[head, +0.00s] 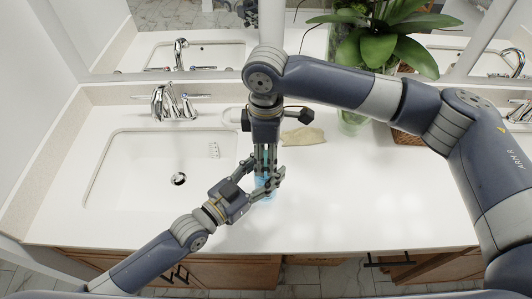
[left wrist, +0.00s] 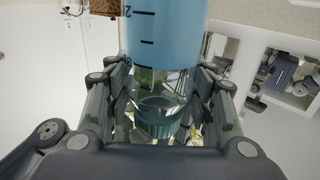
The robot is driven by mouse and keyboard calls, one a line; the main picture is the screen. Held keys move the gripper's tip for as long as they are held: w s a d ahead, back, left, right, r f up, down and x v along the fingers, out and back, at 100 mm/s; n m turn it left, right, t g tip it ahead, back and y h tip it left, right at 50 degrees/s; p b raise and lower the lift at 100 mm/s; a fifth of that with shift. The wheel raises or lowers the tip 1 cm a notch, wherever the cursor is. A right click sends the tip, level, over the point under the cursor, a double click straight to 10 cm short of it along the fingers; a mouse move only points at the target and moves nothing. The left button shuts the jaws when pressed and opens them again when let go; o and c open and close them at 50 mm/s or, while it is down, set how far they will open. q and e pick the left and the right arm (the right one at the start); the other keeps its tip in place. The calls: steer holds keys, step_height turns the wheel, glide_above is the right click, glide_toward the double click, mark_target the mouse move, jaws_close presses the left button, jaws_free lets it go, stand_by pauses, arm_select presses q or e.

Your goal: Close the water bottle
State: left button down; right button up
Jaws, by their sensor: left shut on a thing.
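The water bottle (head: 264,188) is blue and stands on the white counter right of the sink, largely hidden by my grippers in the head view. My left gripper (head: 268,185) is shut on the bottle from the front left. My right gripper (head: 265,165) points straight down directly above the bottle. Its fingertips are at the bottle's top, and whether they grip anything is unclear.
A sink (head: 150,165) with a chrome faucet (head: 172,103) lies to the left. A beige folded item (head: 303,136) lies behind the grippers. A potted plant (head: 385,45) stands at the back under the mirror. The counter (head: 370,195) to the right is clear.

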stand_by(0.3)
step_height(320, 180, up, 12)
stand_by(0.5)
arm_select(q)
steer(key=c, duration=0.6)
jaws_free()
steer(key=shift+c, duration=0.2)
steer(key=v, duration=1.2)
